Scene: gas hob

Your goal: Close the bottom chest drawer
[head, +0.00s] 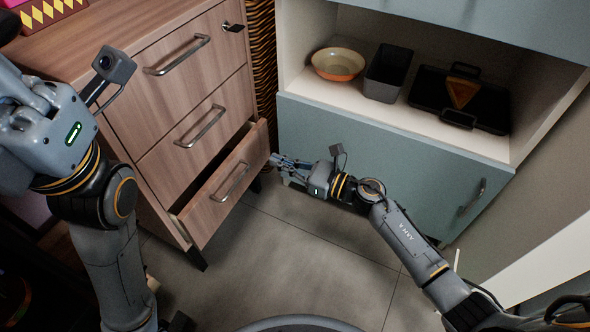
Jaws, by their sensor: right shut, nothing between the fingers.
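The wooden chest (150,120) stands at the left with its drawers stacked one above another. Its bottom drawer (208,207) is pulled partly out, and a dark gap shows along its top and left side. A metal bar handle (229,182) is on its front. My right gripper (275,160) is shut and empty, close to the right end of the bottom drawer's front; I cannot tell whether it touches. My left arm comes in along the left side, in front of the chest; its fingers are not visible.
The upper drawers look shut, with handles (178,55) and (201,126). At the right, a blue-grey cabinet (350,140) has an open shelf with a bowl (338,64), a dark bin (388,73) and a black tray (480,97). The tiled floor (290,250) is clear below.

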